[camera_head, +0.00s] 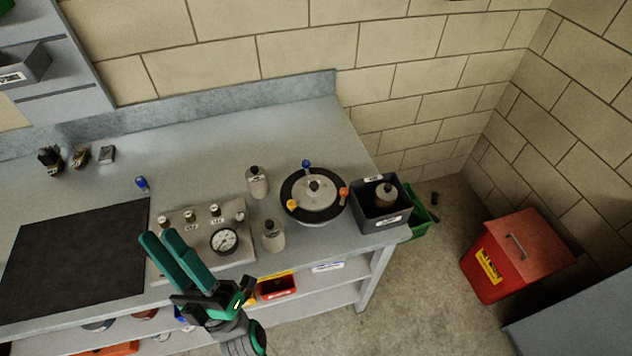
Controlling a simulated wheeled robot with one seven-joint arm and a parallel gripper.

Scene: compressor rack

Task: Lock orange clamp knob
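The orange clamp knob (344,192) sits on the right rim of a round black-ringed lid with a pale centre (316,192) on the bench. A yellow knob (291,204) is at the lid's front left and a blue knob (306,163) is at its back. Whether the orange knob is locked is too small to tell. My gripper (160,236) has two green fingers pointing up and left, with a gap between them and nothing held. It appears above the bench's front, well left of the lid and apart from it.
A gauge panel (240,253) with small valves stands between my gripper and the lid. Grey bottles (257,182) stand left of the lid. A dark bin (368,217) holding a bottle is close on the right. A black mat (75,245) lies left. A red bin (515,255) stands on the floor.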

